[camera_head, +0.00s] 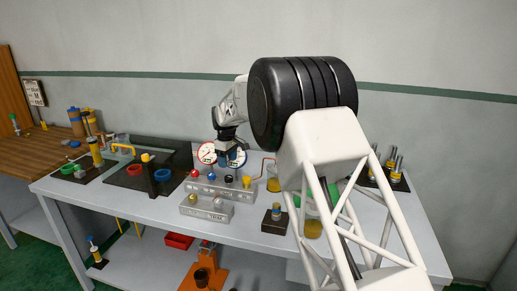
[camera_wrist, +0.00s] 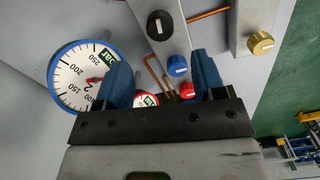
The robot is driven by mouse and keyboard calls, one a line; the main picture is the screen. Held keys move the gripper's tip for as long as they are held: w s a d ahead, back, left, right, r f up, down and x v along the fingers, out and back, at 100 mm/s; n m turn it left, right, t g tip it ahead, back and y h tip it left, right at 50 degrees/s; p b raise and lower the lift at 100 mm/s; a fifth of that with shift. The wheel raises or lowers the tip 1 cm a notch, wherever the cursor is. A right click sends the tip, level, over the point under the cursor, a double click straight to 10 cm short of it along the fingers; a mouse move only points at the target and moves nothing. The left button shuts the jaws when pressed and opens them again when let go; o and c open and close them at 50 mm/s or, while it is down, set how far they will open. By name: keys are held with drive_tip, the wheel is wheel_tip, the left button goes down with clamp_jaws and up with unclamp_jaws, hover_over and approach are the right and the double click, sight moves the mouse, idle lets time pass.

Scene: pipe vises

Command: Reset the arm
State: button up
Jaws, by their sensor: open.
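My gripper (camera_head: 231,160) is raised above the workbench, in front of the two round gauges in the head view. In the wrist view its two blue fingers stand apart with nothing held between them (camera_wrist: 162,80). Behind the gap are a blue knob (camera_wrist: 176,66), a red knob (camera_wrist: 186,90) and part of a red-and-white dial. A blue-rimmed pressure gauge (camera_wrist: 75,82) shows left of the fingers, partly hidden by one finger.
The grey bench (camera_head: 160,213) carries a valve panel (camera_head: 232,193) with coloured knobs and a smaller box (camera_head: 207,208) before it. A dark tray (camera_head: 140,174) is at left, a small black block (camera_head: 275,219) at front. Yellow cylinders (camera_head: 394,166) stand at right.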

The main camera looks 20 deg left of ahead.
drive_tip(key=s+d+r+m, duration=0.3)
drive_tip(key=s+d+r, duration=0.35)
drive_tip(key=d, duration=0.65)
drive_tip(key=s+d+r+m+t, duration=0.1)
drive_tip(key=s+d+r+m, duration=0.1)
drive_tip(key=s+d+r, duration=0.75)
drive_tip(key=s+d+r+m, duration=0.2)
drive_tip(key=s+d+m, duration=0.15)
drive_tip(key=d, duration=1.15)
drive_tip(key=s+d+f+m, duration=0.2)
drive_tip(key=s+d, duration=0.4)
drive_tip(key=s, duration=0.6)
drive_tip(key=s+d+f+m+t, duration=0.1)
drive_tip(key=s+d+f+m, duration=0.2)
drive_tip(key=s+d, duration=0.4)
drive_tip(key=s+d+f+m, duration=0.2)
drive_tip(key=s+d, duration=0.5)
drive_tip(key=s, duration=1.1)
drive_tip(key=shift+d+f+t, duration=0.15)
drive_tip(key=shift+d+t, duration=0.05)
drive_tip(key=shift+t, duration=0.1)
